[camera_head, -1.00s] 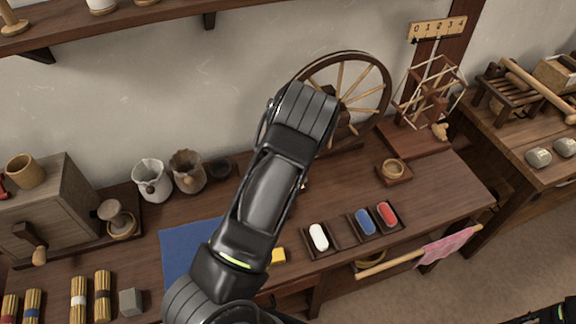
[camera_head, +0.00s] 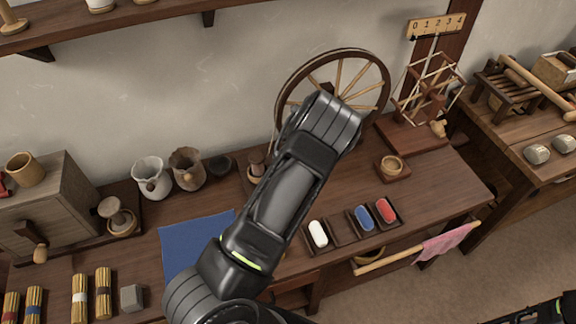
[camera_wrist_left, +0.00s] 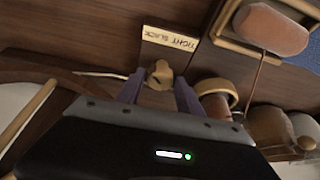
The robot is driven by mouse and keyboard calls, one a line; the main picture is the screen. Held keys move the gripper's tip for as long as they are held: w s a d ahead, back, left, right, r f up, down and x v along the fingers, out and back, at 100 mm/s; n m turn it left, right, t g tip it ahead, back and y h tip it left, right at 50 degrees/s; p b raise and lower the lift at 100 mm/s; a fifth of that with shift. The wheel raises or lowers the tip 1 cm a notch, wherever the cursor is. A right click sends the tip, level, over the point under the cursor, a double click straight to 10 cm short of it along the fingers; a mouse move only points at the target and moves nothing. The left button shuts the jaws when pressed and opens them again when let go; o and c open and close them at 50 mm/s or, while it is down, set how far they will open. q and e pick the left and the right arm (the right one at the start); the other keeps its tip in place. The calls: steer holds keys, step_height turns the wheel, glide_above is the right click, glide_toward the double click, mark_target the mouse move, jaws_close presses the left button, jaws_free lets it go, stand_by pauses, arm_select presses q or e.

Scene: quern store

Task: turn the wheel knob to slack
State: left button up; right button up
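The spinning wheel (camera_head: 372,82) stands at the back of the bench in the head view, partly behind my left arm. The wooden wheel knob (camera_wrist_left: 160,74) shows in the left wrist view, below a pale label (camera_wrist_left: 171,39) reading TIGHT and SLACK upside down. My left gripper (camera_wrist_left: 160,92) is open, with one finger on each side of the knob and small gaps visible. I cannot tell how deep the fingers reach around it. In the head view my arm hides the knob and this gripper.
A round wooden cup (camera_wrist_left: 215,91) is close beside one finger in the wrist view. A tray (camera_wrist_left: 232,43) holds a pale pinkish roll nearby.

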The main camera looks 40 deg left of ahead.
arm_select(q)
steer(key=shift+o, duration=0.9)
steer(key=v, duration=0.7)
steer(key=shift+d+r+b, duration=0.2)
steer(key=shift+r+b, duration=0.15)
steer(key=shift+b, duration=0.05)
steer(key=shift+s, duration=0.15)
